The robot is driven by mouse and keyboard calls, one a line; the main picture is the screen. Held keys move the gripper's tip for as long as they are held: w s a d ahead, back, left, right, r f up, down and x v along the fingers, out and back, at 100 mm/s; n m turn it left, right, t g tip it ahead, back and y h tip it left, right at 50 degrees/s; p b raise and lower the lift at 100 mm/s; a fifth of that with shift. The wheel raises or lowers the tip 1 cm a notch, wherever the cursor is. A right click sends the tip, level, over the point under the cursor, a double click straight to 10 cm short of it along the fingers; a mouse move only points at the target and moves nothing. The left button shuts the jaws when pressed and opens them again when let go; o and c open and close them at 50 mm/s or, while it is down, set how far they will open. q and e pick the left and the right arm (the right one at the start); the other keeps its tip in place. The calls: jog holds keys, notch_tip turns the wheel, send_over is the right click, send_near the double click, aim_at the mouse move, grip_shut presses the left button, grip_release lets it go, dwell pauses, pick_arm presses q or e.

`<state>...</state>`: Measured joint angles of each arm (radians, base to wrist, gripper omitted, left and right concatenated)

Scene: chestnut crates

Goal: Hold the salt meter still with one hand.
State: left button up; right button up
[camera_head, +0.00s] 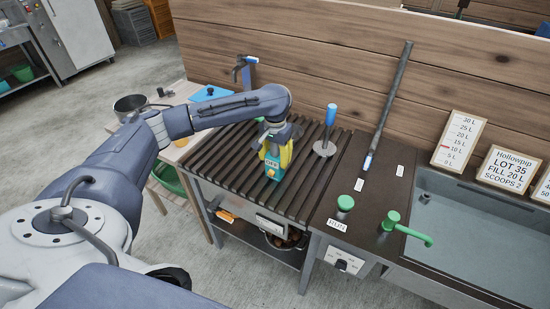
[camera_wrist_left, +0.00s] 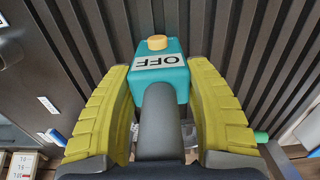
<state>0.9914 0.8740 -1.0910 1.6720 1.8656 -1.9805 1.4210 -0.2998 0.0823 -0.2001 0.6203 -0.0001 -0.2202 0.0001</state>
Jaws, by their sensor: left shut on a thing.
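The salt meter (camera_head: 272,174) is a small teal box with an OFF label and a yellow button. It stands on the dark slatted worktop (camera_head: 235,165). My left gripper (camera_head: 277,154) has its yellow fingers on both sides of it. In the left wrist view the meter (camera_wrist_left: 182,72) sits between the yellow fingers of the left gripper (camera_wrist_left: 160,78), with its label and button facing the camera. A dark grey rounded part (camera_wrist_left: 160,125) lies in front of the label's lower side. The meter's far side is hidden. My right gripper is not in view.
A blue-handled tool with a round metal foot (camera_head: 325,147) stands right of the meter. Further right are a green knob (camera_head: 345,203), a green tap (camera_head: 410,232), a leaning metal rod (camera_head: 389,105) and a sink (camera_head: 480,230). A wooden wall closes the back.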

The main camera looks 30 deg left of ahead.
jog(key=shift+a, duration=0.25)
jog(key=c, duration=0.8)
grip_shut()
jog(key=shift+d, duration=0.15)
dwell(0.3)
